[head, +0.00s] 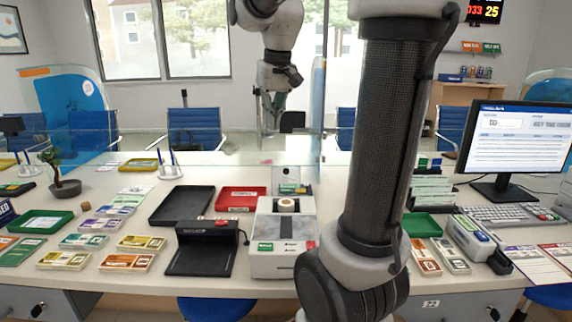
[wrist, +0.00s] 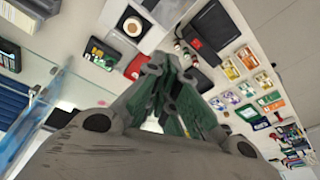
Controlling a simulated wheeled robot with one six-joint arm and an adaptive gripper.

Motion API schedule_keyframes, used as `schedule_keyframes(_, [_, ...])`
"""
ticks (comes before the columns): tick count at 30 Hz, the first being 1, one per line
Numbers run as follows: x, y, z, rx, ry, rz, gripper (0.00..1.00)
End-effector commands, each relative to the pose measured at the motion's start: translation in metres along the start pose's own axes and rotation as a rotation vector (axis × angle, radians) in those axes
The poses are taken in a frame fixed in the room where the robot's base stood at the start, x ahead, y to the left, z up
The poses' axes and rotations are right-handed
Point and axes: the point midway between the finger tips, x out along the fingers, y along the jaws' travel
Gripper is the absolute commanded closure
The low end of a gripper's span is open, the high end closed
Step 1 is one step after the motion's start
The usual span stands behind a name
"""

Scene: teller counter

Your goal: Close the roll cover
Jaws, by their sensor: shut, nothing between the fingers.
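A white receipt printer (head: 283,258) stands on the counter, left of my arm column. A paper roll (head: 287,204) shows in the opening on its top, so the roll is uncovered. A grey upright panel with a small dark spot (head: 289,174) rises behind the roll; it looks like the raised roll cover, but I cannot be sure. In the wrist view the printer (wrist: 113,16) and its roll (wrist: 132,26) appear at the top, upside down. My gripper (head: 272,106) is above and beyond the printer, apart from it. Its fingers (wrist: 168,66) are shut and empty.
A black device (head: 199,250) stands left of the printer, with a black tray (head: 183,205) and red tray (head: 240,199) behind. A glass screen (head: 230,158) runs along the counter's back. A monitor (head: 515,143) stands right. Banknote bundles lie left.

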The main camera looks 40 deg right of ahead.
Motion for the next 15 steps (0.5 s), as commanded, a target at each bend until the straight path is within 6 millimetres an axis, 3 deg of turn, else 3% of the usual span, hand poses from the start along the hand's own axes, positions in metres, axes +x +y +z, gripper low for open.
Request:
schedule_keyframes(1, [0.010, 0.009, -0.034, 0.036, -0.027, 0.007, 1.00])
schedule_keyframes(6, [0.054, 0.049, -0.128, 0.150, -0.101, 0.023, 1.00])
schedule_keyframes(10, [0.105, 0.088, -0.183, 0.233, -0.153, 0.032, 1.00])
schedule_keyframes(15, [0.168, 0.133, -0.221, 0.315, -0.204, 0.039, 1.00])
